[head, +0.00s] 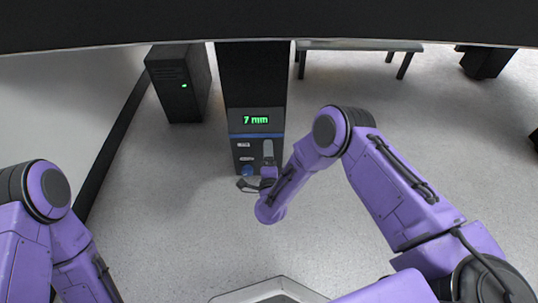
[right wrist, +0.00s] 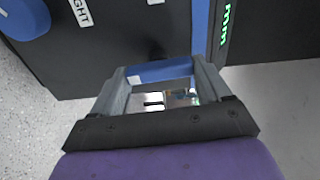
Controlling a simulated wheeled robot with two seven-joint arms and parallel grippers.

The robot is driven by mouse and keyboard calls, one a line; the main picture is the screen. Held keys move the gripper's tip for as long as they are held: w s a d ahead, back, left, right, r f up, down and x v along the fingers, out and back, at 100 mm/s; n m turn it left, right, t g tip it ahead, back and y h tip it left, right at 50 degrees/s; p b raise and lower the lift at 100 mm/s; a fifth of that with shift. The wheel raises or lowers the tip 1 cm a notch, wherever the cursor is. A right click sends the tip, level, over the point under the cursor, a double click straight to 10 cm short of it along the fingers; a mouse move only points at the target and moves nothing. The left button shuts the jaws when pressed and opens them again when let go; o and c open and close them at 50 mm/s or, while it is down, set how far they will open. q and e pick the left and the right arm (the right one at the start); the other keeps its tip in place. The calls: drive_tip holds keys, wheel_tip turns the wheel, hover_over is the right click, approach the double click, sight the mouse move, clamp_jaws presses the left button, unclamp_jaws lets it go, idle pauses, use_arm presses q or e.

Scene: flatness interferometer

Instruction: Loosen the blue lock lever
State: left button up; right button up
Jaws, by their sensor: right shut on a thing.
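The blue lock lever (right wrist: 163,70) shows in the right wrist view as a blue bar spanning between my fingertips. My right gripper (right wrist: 160,82) is shut on it, one grey finger at each end. In the head view my right gripper (head: 267,177) is at the lower right of the dark instrument column (head: 253,85); the lever is mostly hidden there by the gripper. A round blue knob (head: 247,170) sits left of the gripper and also shows at the upper left of the right wrist view (right wrist: 25,15). My left gripper is out of view.
The column's green display (head: 256,120) reads 7 mm, above a blue stripe and white labels. A pale grey upright piece (head: 268,149) is just above the gripper. A black cabinet (head: 181,85) stands left and a bench (head: 360,46) behind. The floor in front is clear.

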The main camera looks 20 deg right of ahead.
drive_tip(key=shift+s+f, duration=0.1)
drive_tip(key=shift+s, duration=0.05)
idle(0.3)
drive_tip(key=o, duration=1)
drive_tip(key=p+v, duration=0.3)
drive_tip(key=v, duration=0.7)
drive_tip(key=shift+s, duration=0.25)
